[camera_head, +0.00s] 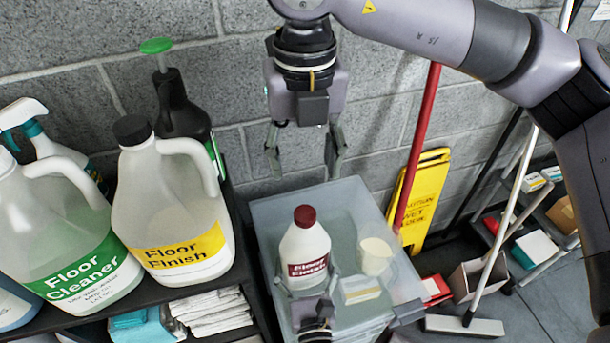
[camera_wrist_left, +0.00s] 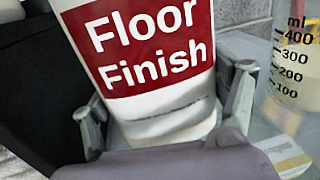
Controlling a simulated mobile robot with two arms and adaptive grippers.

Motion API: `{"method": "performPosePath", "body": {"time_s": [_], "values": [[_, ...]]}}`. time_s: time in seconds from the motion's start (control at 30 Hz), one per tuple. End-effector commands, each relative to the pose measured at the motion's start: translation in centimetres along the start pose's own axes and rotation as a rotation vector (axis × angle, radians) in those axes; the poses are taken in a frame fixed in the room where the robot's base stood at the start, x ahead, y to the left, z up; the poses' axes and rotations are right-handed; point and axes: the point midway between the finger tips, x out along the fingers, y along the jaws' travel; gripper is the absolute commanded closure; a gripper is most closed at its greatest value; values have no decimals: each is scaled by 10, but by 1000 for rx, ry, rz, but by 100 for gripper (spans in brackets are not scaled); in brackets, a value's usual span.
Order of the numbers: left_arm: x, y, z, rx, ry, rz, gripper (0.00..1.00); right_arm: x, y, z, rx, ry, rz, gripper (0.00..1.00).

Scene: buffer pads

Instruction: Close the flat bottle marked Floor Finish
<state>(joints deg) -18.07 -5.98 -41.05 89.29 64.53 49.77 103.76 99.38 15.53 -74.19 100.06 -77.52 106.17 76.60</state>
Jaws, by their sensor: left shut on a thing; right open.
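A white bottle (camera_head: 304,248) with a red label reading Floor Finish stands upright above or on a translucent grey surface. A dark red cap (camera_head: 305,215) sits at the top of its neck; I cannot tell how tight it is. My left gripper (camera_head: 308,284) is shut around the bottle's lower body. In the left wrist view the label (camera_wrist_left: 145,45) fills the upper middle, between the left gripper's fingers (camera_wrist_left: 165,110); the cap is out of that view. My right gripper (camera_head: 304,152) hangs open and empty above the cap, fingers pointing down and apart from it.
A large jug (camera_head: 175,205) also marked Floor Finish, with a yellow label and black cap, stands on the left shelf beside a Floor Cleaner jug (camera_head: 60,220). A measuring cup (camera_head: 375,257) stands right of the bottle on the translucent bin lid (camera_head: 345,205). A yellow sign (camera_head: 427,195) leans behind.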

Motion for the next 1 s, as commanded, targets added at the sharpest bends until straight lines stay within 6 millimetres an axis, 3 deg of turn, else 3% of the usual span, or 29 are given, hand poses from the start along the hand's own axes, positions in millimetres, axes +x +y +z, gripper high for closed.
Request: {"method": "performPosePath", "body": {"time_s": [0.33, 0.37, 0.63, 1.0], "values": [[0, 0, 0, 0, 1, 0, 97, -6, 0, 0, 0, 2, 0, 47], [0, 0, 0, 0, 1, 0, 19, -6, 0, 0, 0, 2, 0, 47], [0, 0, 0, 0, 1, 0, 1, -5, 0, 0, 0, 1, 0, 47], [-2, 0, 0, 0, 1, 0, 0, -5, 0, 0, 0, 1, 0, 47]]}}
